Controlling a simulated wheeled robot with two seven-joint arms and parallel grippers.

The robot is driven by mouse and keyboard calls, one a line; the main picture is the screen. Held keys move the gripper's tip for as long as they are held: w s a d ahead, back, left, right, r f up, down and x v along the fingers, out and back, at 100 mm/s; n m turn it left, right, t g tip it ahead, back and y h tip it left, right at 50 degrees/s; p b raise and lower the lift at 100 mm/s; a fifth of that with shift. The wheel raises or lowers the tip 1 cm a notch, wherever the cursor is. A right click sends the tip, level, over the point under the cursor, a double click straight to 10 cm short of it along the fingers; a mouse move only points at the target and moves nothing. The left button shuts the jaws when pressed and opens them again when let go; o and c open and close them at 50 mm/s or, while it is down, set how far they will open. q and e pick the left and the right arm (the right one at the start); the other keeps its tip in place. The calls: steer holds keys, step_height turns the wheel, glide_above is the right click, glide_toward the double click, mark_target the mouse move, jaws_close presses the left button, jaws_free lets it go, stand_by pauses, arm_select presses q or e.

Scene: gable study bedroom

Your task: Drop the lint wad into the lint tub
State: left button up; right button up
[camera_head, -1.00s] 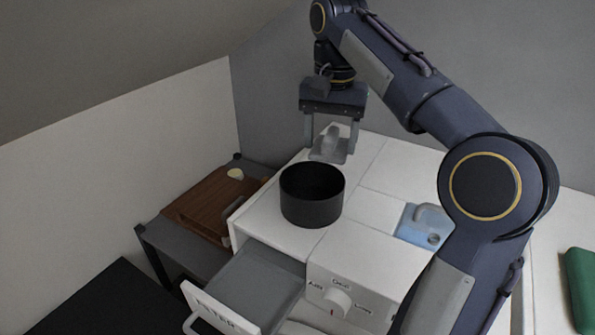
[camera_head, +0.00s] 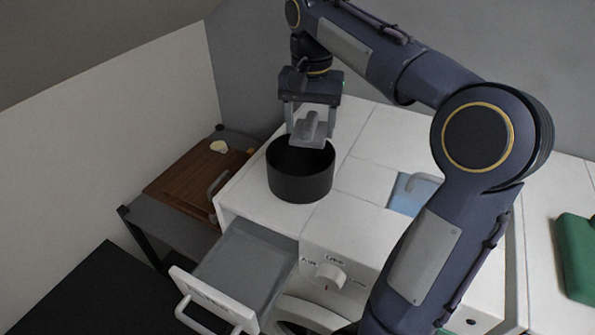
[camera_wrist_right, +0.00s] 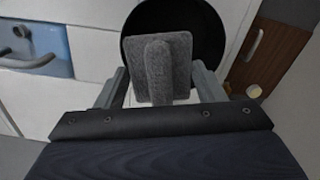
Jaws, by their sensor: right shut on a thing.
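The lint wad (camera_head: 309,130) is a grey, fuzzy piece with a raised ridge. My right gripper (camera_head: 310,122) is shut on it. The lint tub (camera_head: 300,184) is a round black open pot on the white machine top. In the head view the wad overlaps the back part of the tub's opening and seems to be above it; the exact height is hard to tell. In the right wrist view the wad (camera_wrist_right: 158,75) sits between the fingers, with the tub's dark opening (camera_wrist_right: 208,25) behind it. My left gripper is not in view.
A drawer (camera_head: 240,262) stands pulled out at the machine's front, left of a dial (camera_head: 329,277). A brown wooden board (camera_head: 195,182) lies on a dark stand at left. A light-blue item (camera_head: 408,197) lies right of the tub, partly behind my arm. A green object (camera_head: 577,258) is far right.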

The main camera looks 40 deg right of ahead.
steer(key=o, duration=1)
steer(key=shift+o, duration=0.2)
step_height(320, 180, up, 8)
steer(key=shift+f, duration=0.1)
